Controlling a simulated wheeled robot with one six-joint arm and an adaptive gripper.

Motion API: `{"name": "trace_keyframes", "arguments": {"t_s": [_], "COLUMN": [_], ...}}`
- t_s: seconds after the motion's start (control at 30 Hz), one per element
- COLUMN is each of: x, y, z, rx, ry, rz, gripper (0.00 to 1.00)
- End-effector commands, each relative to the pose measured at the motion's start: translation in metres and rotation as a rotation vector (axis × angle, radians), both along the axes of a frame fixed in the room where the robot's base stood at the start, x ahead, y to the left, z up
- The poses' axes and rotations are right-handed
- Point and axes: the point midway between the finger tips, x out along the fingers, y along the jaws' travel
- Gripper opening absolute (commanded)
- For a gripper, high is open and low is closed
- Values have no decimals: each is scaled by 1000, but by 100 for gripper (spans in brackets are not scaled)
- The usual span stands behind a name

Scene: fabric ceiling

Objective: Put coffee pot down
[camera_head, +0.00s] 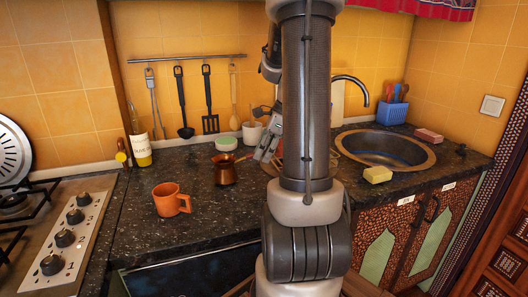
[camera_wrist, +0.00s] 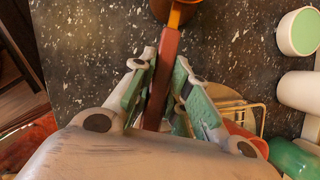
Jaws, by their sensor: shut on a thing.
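The coffee pot is a small copper pot (camera_head: 225,171) with a long handle, on or just above the dark counter at the middle of the head view; I cannot tell whether its base touches. It looks upright. In the wrist view, part of its body (camera_wrist: 176,12) shows at the top edge, and its reddish-brown handle (camera_wrist: 166,60) runs down between my fingers. My gripper (camera_wrist: 164,72) is shut on the handle. In the head view, my gripper (camera_head: 264,150) is right of the pot, partly hidden by my arm.
The dark speckled counter (camera_head: 150,235) has free room in front of the pot. An orange mug (camera_head: 171,199) stands to the left. A green-topped round container (camera_head: 226,143) and a white cup (camera_head: 252,133) stand behind. A sink (camera_head: 385,148) and yellow sponge (camera_head: 377,174) are right, a stove (camera_head: 65,230) left.

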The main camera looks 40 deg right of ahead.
Motion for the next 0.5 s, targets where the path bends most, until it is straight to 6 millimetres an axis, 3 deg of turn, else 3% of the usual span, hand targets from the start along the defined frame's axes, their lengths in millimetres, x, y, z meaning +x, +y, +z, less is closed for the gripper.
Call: {"name": "trace_keyframes", "arguments": {"t_s": [0.5], "x": [0], "y": [0], "z": [-7], "rx": [1], "ry": [-1], "rz": [0], "gripper": [0]}}
